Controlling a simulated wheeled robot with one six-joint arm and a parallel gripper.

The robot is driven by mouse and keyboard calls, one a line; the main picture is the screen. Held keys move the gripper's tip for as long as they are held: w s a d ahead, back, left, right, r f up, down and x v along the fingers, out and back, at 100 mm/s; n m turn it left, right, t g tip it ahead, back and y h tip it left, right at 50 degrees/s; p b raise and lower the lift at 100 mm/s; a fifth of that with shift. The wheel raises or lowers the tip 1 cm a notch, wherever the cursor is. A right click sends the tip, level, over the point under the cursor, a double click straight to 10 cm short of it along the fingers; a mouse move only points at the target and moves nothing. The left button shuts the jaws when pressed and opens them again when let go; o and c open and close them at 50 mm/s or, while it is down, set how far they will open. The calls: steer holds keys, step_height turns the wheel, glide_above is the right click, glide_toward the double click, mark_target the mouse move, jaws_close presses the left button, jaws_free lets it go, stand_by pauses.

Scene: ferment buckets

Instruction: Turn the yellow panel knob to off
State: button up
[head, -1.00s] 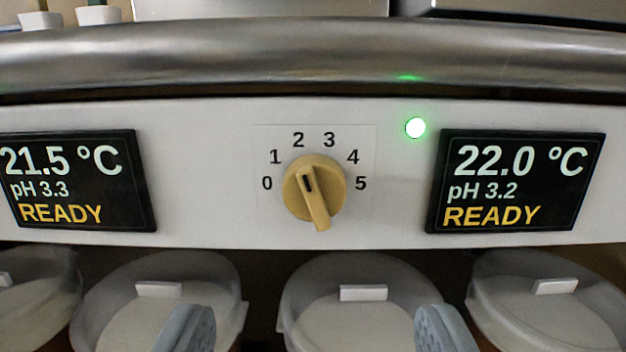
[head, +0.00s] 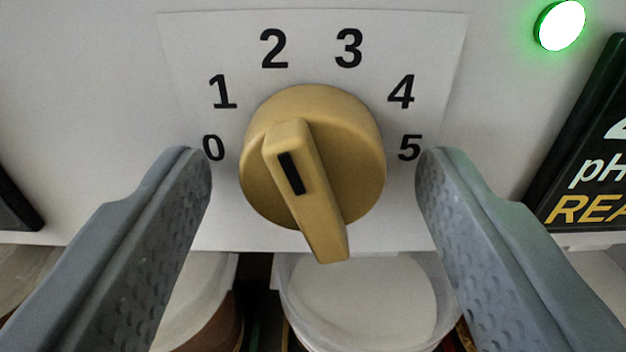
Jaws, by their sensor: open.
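The yellow panel knob (head: 350,130) is in the middle of the head view, on a white dial plate (head: 185,50) numbered 0 to 5. Its raised grip bar leans from upper left to lower right. The bar's black mark is at the upper end, which points roughly toward the 2. My gripper (head: 315,156) is open, with one grey finger on each side of the knob. The left fingertip is by the 0 and the right one by the 5. Gaps show between both fingers and the knob.
A lit green lamp (head: 560,25) is at the upper right. A dark display (head: 590,160) is at the right edge, partly cut off. Below the panel stand lidded buckets, one (head: 365,300) under the knob.

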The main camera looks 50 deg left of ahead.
steer(key=shift+c, duration=0.4)
steer(key=c, duration=0.9)
steer(key=shift+n, duration=0.3)
steer(key=n, duration=1)
steer(key=shift+d+n, duration=0.1)
steer(key=shift+n, duration=1.7)
